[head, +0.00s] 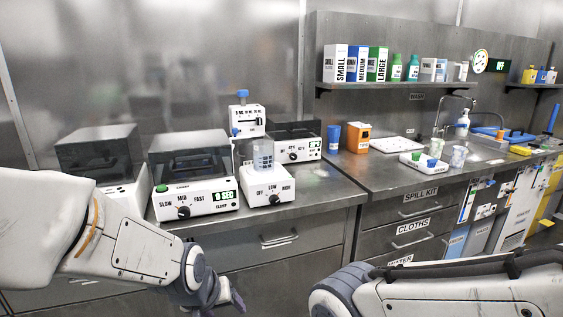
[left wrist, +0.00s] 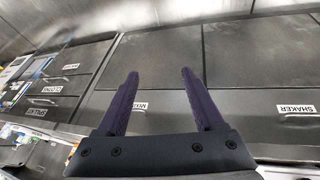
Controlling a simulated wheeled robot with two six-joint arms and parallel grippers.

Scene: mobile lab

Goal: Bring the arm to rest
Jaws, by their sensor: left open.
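My left arm comes in from the left in the head view and bends down in front of the counter. Its gripper (head: 232,301) hangs low before the drawer fronts, near the lower edge of the picture. In the left wrist view my left gripper (left wrist: 160,88) has its two dark fingers apart, with nothing between them. The fingers point toward the dark cabinet fronts and touch nothing that I can see. My right arm crosses the lower right of the head view. Its gripper is out of view.
The steel counter (head: 325,190) carries a shaker (head: 193,200), a white hotplate-like device (head: 267,188) with a beaker, and other machines. An orange box (head: 357,138) and a white tray (head: 424,162) stand farther right. Drawers labelled cloths (head: 411,226) and spill kit lie below.

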